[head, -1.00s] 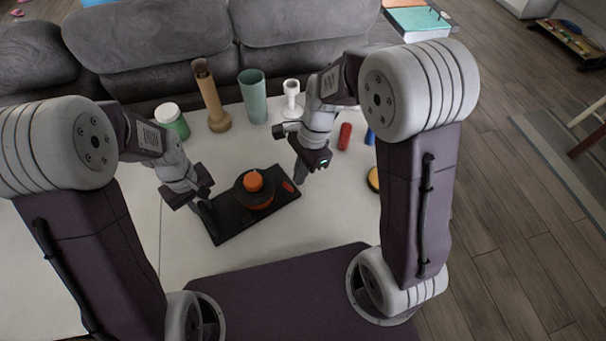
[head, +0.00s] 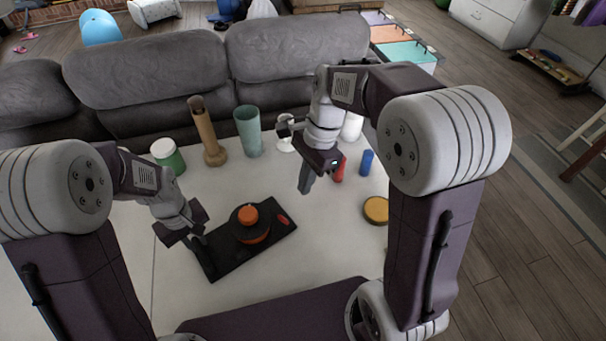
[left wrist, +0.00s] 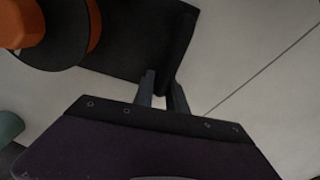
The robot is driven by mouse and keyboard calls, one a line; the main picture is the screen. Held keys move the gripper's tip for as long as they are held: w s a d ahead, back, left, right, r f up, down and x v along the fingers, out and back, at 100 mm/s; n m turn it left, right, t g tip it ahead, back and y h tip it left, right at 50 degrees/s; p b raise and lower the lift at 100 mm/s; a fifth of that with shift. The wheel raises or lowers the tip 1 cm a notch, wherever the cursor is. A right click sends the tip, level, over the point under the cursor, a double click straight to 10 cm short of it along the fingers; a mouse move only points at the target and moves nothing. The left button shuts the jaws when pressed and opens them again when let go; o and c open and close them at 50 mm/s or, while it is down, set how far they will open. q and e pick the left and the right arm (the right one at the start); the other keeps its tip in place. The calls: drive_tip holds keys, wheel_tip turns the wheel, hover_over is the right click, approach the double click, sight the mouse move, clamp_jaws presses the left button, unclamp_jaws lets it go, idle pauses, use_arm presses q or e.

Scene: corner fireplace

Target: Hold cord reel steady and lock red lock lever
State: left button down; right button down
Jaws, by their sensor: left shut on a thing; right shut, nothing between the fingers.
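The cord reel (head: 252,236), black and orange with an orange knob on top, sits on a flat black base plate (head: 225,262) on the white table. The small red lock lever (head: 282,219) lies on the plate's right part, with nothing touching it. My left gripper (head: 205,242) is shut on the plate's left end; in the left wrist view its fingers (left wrist: 163,92) straddle a black raised edge of the base plate (left wrist: 125,55). The reel is partly cut off there. My right gripper (head: 305,188) is shut and empty, raised above and behind the lever, apart from it.
A red cylinder (head: 339,169), a blue cylinder (head: 366,162) and a yellow disc (head: 375,210) are at right. The table front is clear.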

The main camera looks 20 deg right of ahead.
drive_tip(key=shift+s+a+r, duration=0.1)
drive_tip(key=shift+a+r, duration=0.05)
drive_tip(key=shift+r, duration=0.75)
drive_tip(key=shift+a+r, duration=0.1)
drive_tip(key=shift+r, duration=0.8)
use_arm(q)
drive_tip(key=c, duration=1.3)
unclamp_jaws()
drive_tip(key=shift+o, duration=0.5)
drive_tip(key=o, duration=0.5)
drive_tip(key=shift+r, duration=0.1)
